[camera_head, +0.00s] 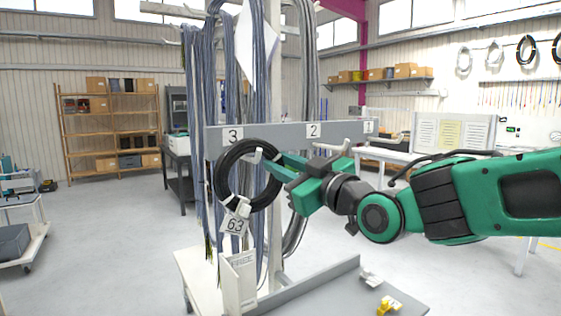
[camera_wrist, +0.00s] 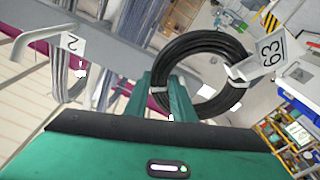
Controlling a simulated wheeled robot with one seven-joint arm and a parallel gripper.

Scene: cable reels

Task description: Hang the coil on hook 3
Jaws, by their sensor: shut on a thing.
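The black coil (camera_head: 223,176) with a white tag marked 63 (camera_head: 235,225) hangs upright in front of the rack bar's left end in the head view. My gripper (camera_head: 276,160) is shut on the coil's right side. In the wrist view the coil (camera_wrist: 229,46) is a ring just past my fingers (camera_wrist: 172,98), with its tag (camera_wrist: 262,62) to the right. The plate marked 3 (camera_head: 233,135) is on the bar just above the coil. A pale hook tip (camera_head: 257,153) shows near the coil's upper right. I cannot tell whether the coil rests on a hook.
The grey bar (camera_head: 272,136) also bears plates 2 (camera_head: 313,130) and 1 (camera_head: 369,127). Long grey cable bundles (camera_head: 200,100) hang behind it. Below is a grey tray (camera_head: 345,290) with a yellow item (camera_head: 388,305) and a white upright holder (camera_head: 238,280).

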